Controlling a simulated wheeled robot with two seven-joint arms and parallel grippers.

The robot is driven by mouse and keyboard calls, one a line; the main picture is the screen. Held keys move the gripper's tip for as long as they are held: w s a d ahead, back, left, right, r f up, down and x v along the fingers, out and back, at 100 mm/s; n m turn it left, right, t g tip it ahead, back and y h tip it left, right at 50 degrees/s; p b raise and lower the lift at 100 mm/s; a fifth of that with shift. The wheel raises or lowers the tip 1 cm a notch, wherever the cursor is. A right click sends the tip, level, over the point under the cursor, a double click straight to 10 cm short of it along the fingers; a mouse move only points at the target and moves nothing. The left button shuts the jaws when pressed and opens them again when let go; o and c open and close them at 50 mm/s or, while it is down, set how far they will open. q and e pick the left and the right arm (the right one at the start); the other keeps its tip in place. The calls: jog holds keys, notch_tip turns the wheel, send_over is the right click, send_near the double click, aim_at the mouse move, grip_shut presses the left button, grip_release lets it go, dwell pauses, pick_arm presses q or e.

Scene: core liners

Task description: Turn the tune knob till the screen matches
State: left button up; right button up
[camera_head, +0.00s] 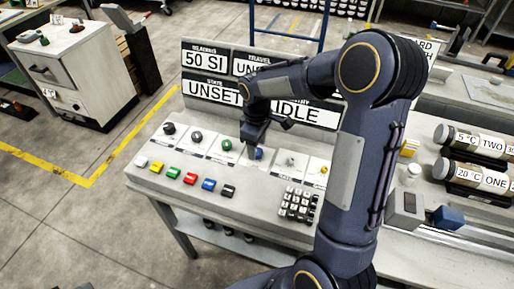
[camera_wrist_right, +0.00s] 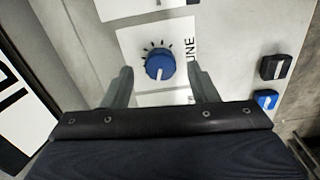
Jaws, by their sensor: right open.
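The tune knob (camera_wrist_right: 160,64) is blue with a white pointer line and sits on a white plate with tick marks and the partly visible word "TUNE". In the right wrist view my right gripper (camera_wrist_right: 159,80) is open, with one finger on each side of the knob's near side and no contact visible. In the head view the right gripper (camera_head: 254,135) is over the panel beside the blue knob (camera_head: 256,153). The screen (camera_head: 212,91) reads "50 SI", "UNSET" and "IDLE"; my right arm covers part of it. My left gripper is not seen.
Other knobs, including a green one (camera_head: 226,145), line the panel. Coloured buttons (camera_head: 190,178) and a keypad (camera_head: 298,204) are in front. Labelled cylinders (camera_head: 478,175) lie on the right. A white cabinet (camera_head: 68,70) stands at the left, with open floor between.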

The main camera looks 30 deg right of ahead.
aim_at(257, 151)
notch_tip(257, 151, up, 5)
jog(key=shift+r, duration=0.5)
jog(key=shift+s+r, duration=0.1)
jog(key=s+a+r+m+t+y, duration=0.2)
jog(key=s+a+m, duration=0.1)
jog(key=s, duration=0.8)
jog(key=s+a+r+m+t+y, duration=0.1)
jog(key=s+a+r+m+t, duration=0.1)
jog(key=s, duration=0.9)
jog(key=a+m+t, duration=0.1)
jog(key=a+m, duration=0.1)
jog(key=m, duration=0.1)
jog(key=shift+a+m+t+y, duration=0.15)
jog(key=shift+m+t+y, duration=0.15)
jog(key=shift+m+y, duration=0.1)
jog(key=shift+s, duration=0.1)
